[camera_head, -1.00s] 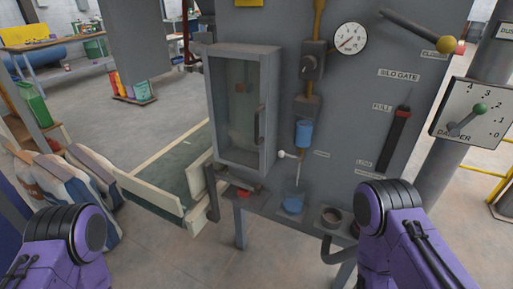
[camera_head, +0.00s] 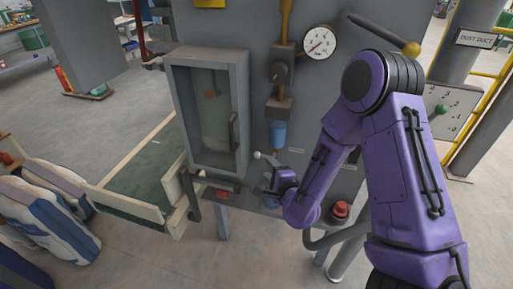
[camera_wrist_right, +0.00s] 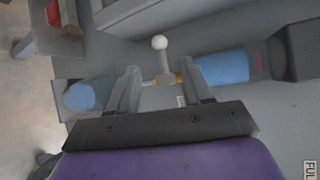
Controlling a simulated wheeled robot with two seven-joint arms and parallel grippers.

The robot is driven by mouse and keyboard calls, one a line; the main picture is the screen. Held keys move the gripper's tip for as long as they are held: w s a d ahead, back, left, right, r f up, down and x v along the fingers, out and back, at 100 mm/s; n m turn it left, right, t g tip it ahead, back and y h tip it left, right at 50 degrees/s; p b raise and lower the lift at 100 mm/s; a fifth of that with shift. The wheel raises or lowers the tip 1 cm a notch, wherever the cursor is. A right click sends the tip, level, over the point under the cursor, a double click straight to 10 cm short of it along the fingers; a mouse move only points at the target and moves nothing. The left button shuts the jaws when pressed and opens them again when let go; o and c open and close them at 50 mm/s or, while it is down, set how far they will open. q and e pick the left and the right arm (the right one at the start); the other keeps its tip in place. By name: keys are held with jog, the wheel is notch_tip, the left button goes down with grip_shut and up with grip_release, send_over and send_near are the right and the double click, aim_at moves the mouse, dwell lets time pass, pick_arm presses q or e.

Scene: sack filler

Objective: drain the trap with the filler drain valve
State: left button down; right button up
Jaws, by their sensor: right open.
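The drain valve (camera_head: 257,155) is a small lever with a white ball knob under the blue trap bowl (camera_head: 278,134). In the right wrist view the knob and lever (camera_wrist_right: 160,43) stand upright from a brass fitting (camera_wrist_right: 178,78). The trap bowl (camera_wrist_right: 222,68) is right of the valve there, and a blue cup (camera_wrist_right: 80,97) is at left. My right gripper (camera_head: 272,182) is at the panel just below the knob. In its wrist view the open fingers (camera_wrist_right: 161,88) lie on either side of the valve's base, with nothing gripped. My left gripper is out of view.
A glass-fronted cabinet (camera_head: 246,110) is left of the trap on the grey panel. A pressure gauge (camera_head: 319,43) and a long yellow-knobbed lever (camera_head: 385,33) are above. A red button (camera_head: 341,208) sits on the ledge. Filled sacks (camera_head: 45,215) lie at lower left.

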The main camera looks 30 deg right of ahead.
aim_at(259, 156)
jog(key=p+x, duration=0.1)
jog(key=x, duration=0.8)
jog(key=shift+w+p, duration=0.4)
jog(key=shift+w+f, duration=0.15)
jog(key=shift+w, duration=0.3)
grip_shut()
